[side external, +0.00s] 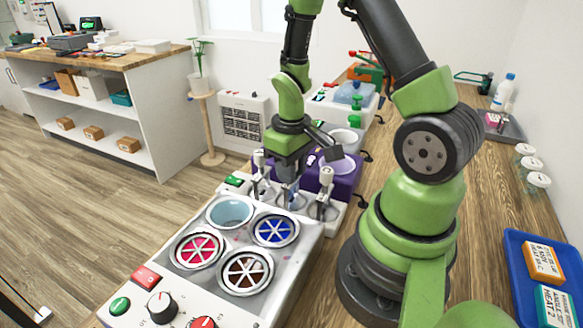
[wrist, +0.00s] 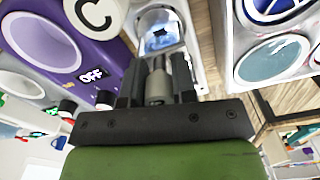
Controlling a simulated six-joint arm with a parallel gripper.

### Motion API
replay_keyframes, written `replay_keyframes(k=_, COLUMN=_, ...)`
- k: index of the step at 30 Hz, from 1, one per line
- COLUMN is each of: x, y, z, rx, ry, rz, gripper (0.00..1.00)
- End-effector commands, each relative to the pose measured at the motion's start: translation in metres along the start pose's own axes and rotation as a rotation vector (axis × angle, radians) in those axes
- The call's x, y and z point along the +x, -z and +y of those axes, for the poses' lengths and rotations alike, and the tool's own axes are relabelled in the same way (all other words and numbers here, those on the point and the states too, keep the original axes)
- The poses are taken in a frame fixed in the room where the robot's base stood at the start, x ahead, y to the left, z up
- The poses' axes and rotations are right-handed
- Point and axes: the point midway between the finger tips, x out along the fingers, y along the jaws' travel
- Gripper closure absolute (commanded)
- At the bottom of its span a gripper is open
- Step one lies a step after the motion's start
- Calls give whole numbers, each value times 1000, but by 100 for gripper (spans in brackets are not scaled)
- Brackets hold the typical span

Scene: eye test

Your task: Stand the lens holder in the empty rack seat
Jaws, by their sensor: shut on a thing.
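My gripper (side external: 289,176) points down over the middle of the white rack (side external: 336,217), between two standing holders with pale tops, one on the left (side external: 259,159) and one on the right (side external: 326,175). It is shut on the lens holder (wrist: 157,88), whose grey stem shows between the dark fingers in the wrist view. The lower part of the holder is partly hidden in the side view. In the wrist view a pale rounded seat with a bluish face (wrist: 160,32) lies just beyond my gripper (wrist: 157,70). I cannot tell whether the holder touches the seat.
A white panel (side external: 215,290) in front has red, blue and brown segmented discs, an open pale blue well (side external: 229,213), knobs and buttons. A purple unit (side external: 345,185) stands close behind the rack. A blue tray (side external: 515,260) with boxes is at right.

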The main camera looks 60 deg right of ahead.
Motion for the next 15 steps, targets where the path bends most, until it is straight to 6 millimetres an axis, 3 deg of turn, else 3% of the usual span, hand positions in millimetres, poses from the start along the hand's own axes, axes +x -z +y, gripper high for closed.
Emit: replay_keyframes(k=15, x=6, y=0, z=0, rx=1, ry=0, rz=-1, gripper=100)
